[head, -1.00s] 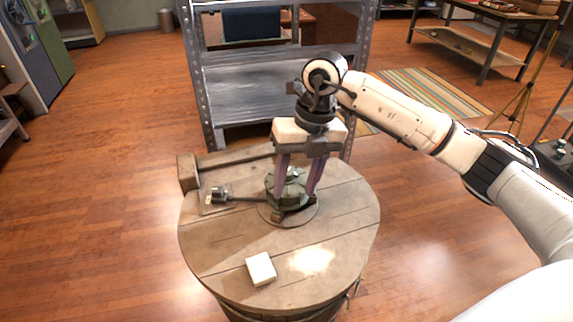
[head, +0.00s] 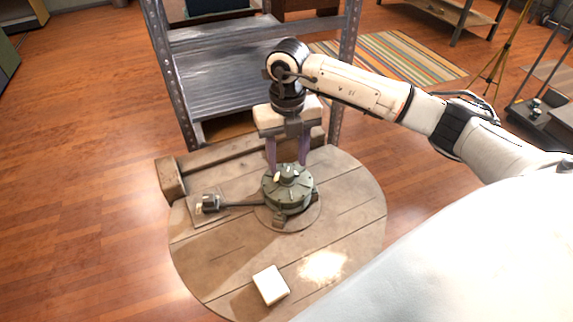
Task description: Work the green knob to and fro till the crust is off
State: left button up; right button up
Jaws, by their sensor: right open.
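The green knob (head: 289,170) is the small raised top of a round, dark green device (head: 290,196), which stands on a disc on the round wooden table. My right gripper (head: 287,160) points down at the knob, open, with its two purple fingers apart. The knob shows between and in front of the fingers, and the device's far rim seems to hide the fingertips. I cannot tell whether they touch it. I cannot make out a crust for certain. My left gripper is not in view.
A dark fitting (head: 208,203) on a small plate joins the device by a rod at left. A white block (head: 270,285) and a pale patch (head: 325,266) lie on the near tabletop (head: 225,262). A wooden bar (head: 235,158) lies at the back, before metal shelves (head: 225,85).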

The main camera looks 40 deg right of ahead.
aim_at(288, 172)
jog(key=shift+f, duration=1.8)
jog(key=c, duration=1.1)
jog(key=shift+o, duration=0.2)
